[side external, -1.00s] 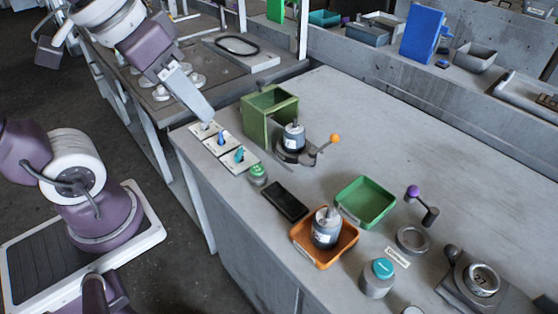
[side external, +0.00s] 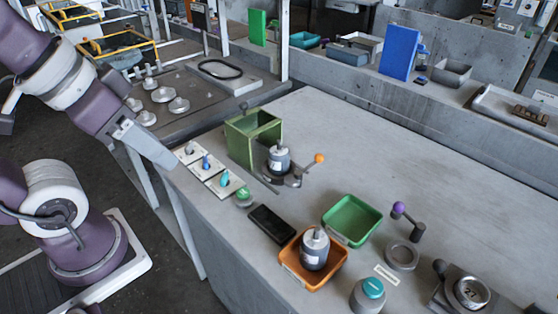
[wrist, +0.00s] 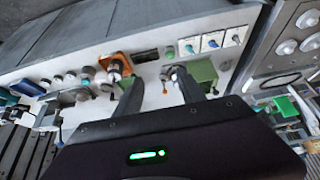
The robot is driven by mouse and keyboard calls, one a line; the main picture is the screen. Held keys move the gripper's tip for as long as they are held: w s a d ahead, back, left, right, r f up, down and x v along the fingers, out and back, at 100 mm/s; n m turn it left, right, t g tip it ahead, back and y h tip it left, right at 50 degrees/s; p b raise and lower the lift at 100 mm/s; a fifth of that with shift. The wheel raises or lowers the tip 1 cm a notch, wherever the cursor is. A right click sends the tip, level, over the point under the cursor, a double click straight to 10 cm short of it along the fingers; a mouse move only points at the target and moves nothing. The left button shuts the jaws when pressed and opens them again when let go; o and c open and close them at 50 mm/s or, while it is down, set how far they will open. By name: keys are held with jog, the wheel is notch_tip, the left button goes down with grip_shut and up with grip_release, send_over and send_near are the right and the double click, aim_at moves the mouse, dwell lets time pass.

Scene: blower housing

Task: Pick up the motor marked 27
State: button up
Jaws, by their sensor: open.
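A silver cylinder sits in a grey fixture (side external: 446,298) at the lower right of the side view; its top (side external: 473,292) bears a mark I cannot read clearly now. A motor (side external: 315,250) stands upright in an orange tray (side external: 290,279); it also shows in the wrist view (wrist: 115,69). Another motor (side external: 279,159) stands in a holder with an orange-knobbed lever, beside a green box (side external: 240,150). Their numbers are too small to read. My gripper (side external: 172,163) is open and empty, at the bench's left end, apart from all motors. Its two fingers show in the wrist view (wrist: 158,85).
A green tray (side external: 350,220), a black slab (side external: 272,224), a teal-topped cylinder (side external: 369,295), a grey ring (side external: 401,257) and a purple-knobbed crank (side external: 408,215) stand on the bench. Switch panels (side external: 206,164) lie near my gripper. The bench's right rear is clear.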

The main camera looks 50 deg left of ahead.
jog(key=o, duration=0.5)
jog(key=shift+w, duration=0.1)
jog(key=m+g, duration=0.4)
jog(key=m, duration=1)
send_over(279, 140)
jog(key=s+d, duration=0.2)
jog(key=s, duration=0.6)
notch_tip(279, 140, down, 3)
jog(key=w+f+m, duration=0.2)
jog(key=f, duration=0.1)
jog(key=w+a+f+m+g, duration=0.1)
jog(key=w+f+m, duration=0.1)
jog(key=w+f, duration=0.1)
jog(key=w+a+f+m, duration=0.1)
jog(key=w+f+m, duration=0.1)
jog(key=w+f, duration=0.1)
jog(key=shift+w+a+f+g, duration=0.25)
jog(key=shift+f+g, duration=0.05)
jog(key=shift+f, duration=0.25)
jog(key=f, duration=0.7)
jog(key=shift+s+d, duration=0.25)
jog(key=shift+s, duration=0.05)
